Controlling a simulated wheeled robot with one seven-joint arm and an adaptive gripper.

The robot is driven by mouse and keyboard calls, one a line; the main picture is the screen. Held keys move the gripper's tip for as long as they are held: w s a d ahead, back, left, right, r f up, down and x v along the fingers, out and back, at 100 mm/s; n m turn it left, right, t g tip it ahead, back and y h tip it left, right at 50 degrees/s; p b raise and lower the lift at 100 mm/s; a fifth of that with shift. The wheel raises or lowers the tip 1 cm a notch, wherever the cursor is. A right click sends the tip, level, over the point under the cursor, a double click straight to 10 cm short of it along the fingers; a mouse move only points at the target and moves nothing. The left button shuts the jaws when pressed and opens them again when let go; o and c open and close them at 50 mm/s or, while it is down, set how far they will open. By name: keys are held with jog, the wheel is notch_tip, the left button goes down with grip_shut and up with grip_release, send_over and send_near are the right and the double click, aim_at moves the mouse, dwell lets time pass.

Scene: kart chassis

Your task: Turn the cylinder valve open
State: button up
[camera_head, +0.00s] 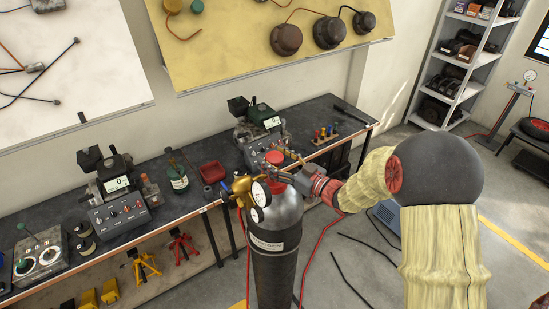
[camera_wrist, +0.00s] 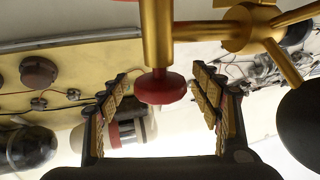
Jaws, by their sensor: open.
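The gas cylinder (camera_head: 277,255), dark below with a silver shoulder, stands upright in front of the workbench. Its red valve knob (camera_head: 274,157) is at the top. A brass regulator (camera_head: 242,187) with white dial gauges (camera_head: 259,200) is on its left side. My gripper (camera_head: 282,176) reaches in from the right, at the cylinder top. In the wrist view, the red knob (camera_wrist: 162,87) on its brass stem (camera_wrist: 157,35) appears between my two spread finger pads (camera_wrist: 161,95), with a gap on each side. I cannot tell how deep the knob sits between them.
Brass regulator arms (camera_wrist: 250,28) lie close to my right finger in the wrist view. Red hoses (camera_head: 318,255) hang beside the cylinder.

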jog(key=shift+c, duration=0.8)
jog(key=c, duration=1)
jog(key=shift+c, duration=0.2)
jog(key=shift+w+d+n+g+y+b, duration=0.1)
jog(key=shift+n+g+y+b, duration=0.35)
jog(key=shift+n+g+y, duration=1.35)
jog(key=shift+n+g, duration=0.4)
jog(key=shift+g, duration=0.7)
jog(key=o, duration=1.2)
